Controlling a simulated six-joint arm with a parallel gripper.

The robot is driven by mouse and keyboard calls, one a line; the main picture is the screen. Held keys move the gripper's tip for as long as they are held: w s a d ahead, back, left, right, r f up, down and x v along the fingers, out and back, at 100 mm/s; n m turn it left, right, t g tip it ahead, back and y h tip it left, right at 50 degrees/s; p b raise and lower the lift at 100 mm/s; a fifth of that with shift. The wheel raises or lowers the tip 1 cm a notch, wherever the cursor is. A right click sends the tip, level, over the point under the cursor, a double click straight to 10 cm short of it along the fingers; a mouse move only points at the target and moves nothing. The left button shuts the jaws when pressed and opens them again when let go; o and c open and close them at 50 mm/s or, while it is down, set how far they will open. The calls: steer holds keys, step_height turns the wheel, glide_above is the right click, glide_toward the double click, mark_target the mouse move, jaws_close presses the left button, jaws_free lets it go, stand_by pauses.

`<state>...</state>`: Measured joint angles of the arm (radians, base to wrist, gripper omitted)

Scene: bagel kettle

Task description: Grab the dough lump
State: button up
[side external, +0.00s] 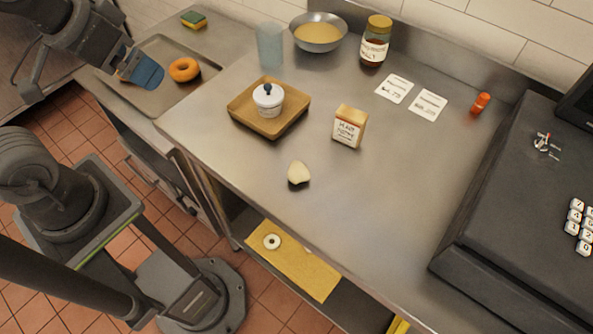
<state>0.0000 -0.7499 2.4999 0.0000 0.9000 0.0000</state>
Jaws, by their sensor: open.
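My gripper (141,70), with blue fingertips, is at the upper left, over the metal tray. It is well to the left of the lump and far from it. It is open, and I see nothing held in it. The gap between the fingers is hard to see from this side.
An orange ring (184,69) lies on the tray (150,97), right of my gripper. A wooden board (240,117) with a white lidded pot (267,99) and a small labelled box (349,126) stand behind the lump. A black register (500,210) is at right. Counter right of the lump is clear.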

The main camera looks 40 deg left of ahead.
steer(key=shift+c, duration=0.3)
steer(key=c, duration=0.3)
steer(key=m+g, duration=0.6)
steer(key=m, duration=1.2)
glide_above(298, 168)
step_height(298, 168, down, 8)
steer(key=f, duration=0.8)
steer(key=shift+d, duration=0.3)
steer(key=shift+a+f, duration=0.15)
steer(key=shift+f, duration=1.2)
steer(key=shift+a+f, duration=0.1)
steer(key=shift+f, duration=1.2)
